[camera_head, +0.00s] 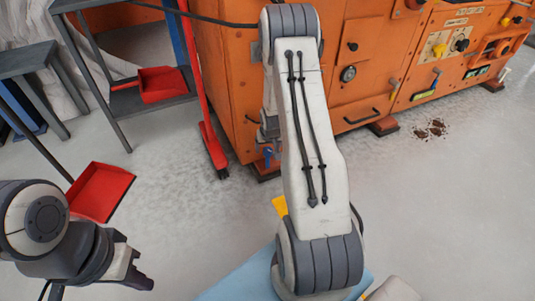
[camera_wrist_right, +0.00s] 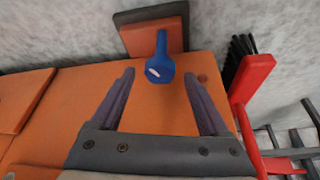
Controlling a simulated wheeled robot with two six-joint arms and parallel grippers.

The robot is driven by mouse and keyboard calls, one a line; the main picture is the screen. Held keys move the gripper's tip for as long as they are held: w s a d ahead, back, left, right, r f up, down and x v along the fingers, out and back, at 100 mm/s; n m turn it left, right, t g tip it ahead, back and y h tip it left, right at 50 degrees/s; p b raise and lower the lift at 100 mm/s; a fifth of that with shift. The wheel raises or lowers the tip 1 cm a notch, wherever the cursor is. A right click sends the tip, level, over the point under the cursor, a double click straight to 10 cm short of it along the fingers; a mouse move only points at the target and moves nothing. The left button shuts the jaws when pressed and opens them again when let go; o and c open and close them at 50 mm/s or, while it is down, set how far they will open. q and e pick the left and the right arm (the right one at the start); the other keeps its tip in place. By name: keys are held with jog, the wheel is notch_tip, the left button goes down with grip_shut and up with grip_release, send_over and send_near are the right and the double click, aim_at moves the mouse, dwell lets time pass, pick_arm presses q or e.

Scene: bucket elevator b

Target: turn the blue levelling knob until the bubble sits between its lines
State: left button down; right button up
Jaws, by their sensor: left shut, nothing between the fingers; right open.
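The blue levelling knob (camera_wrist_right: 159,64) shows in the right wrist view, with a white mark on its round head and a narrow stem. It stands at the orange machine's lower edge, near a dark foot plate. My right gripper (camera_wrist_right: 160,88) is open, its fingers on either side of the line to the knob, which is at or just beyond the tips; contact cannot be told. In the head view the knob (camera_head: 267,154) is small, beside my right arm, which hides most of that gripper. My left gripper (camera_head: 143,279) is shut and empty at lower left. I cannot make out the bubble.
The orange machine (camera_head: 375,75) fills the top. A red broom (camera_head: 207,130) leans by its left corner and shows in the wrist view (camera_wrist_right: 247,85). A red dustpan (camera_head: 100,190) and a grey table (camera_head: 150,98) stand left. Open floor lies right, with a brown spill (camera_head: 431,129).

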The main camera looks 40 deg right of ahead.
jog(key=shift+w+f, duration=0.1)
jog(key=shift+f, duration=0.2)
